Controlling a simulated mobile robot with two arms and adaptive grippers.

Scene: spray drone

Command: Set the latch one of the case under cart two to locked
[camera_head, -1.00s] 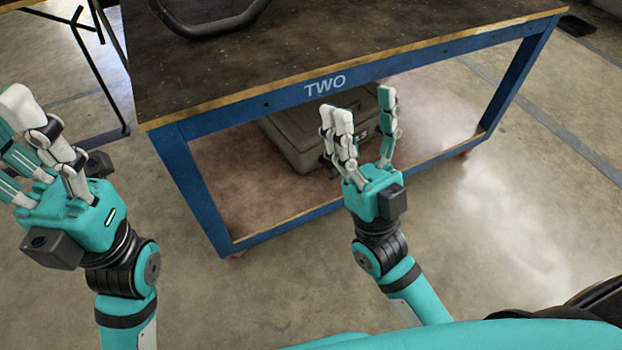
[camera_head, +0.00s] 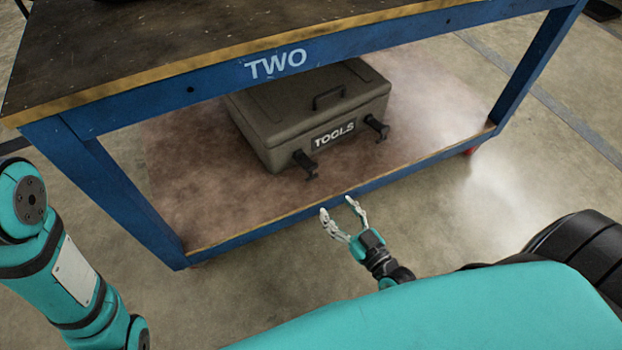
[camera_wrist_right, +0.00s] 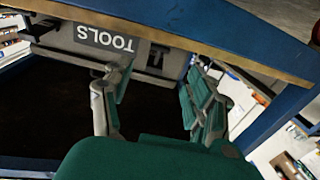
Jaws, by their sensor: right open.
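Cart two (camera_head: 185,92), a blue frame marked TWO, has a lower shelf (camera_head: 205,205) under its dark top. The grey-brown case (camera_head: 280,110), labelled TOOLS, sits on that shelf with a handle on its lid. Two dark latches stick out from its front: the left one (camera_head: 305,164) and the right one (camera_head: 377,128). I cannot tell which is latch one. My right gripper (camera_head: 338,213) is open and empty, in front of the shelf's front edge and apart from the case. In the right wrist view the case (camera_wrist_right: 75,40) appears upside down beyond the open fingers (camera_wrist_right: 155,98).
The cart's front shelf rail (camera_head: 400,172) runs between my right gripper and the case. The tabletop edge (camera_head: 130,88) overhangs the case, and blue legs (camera_head: 535,70) stand at both sides. Whitish haze hangs at the right.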

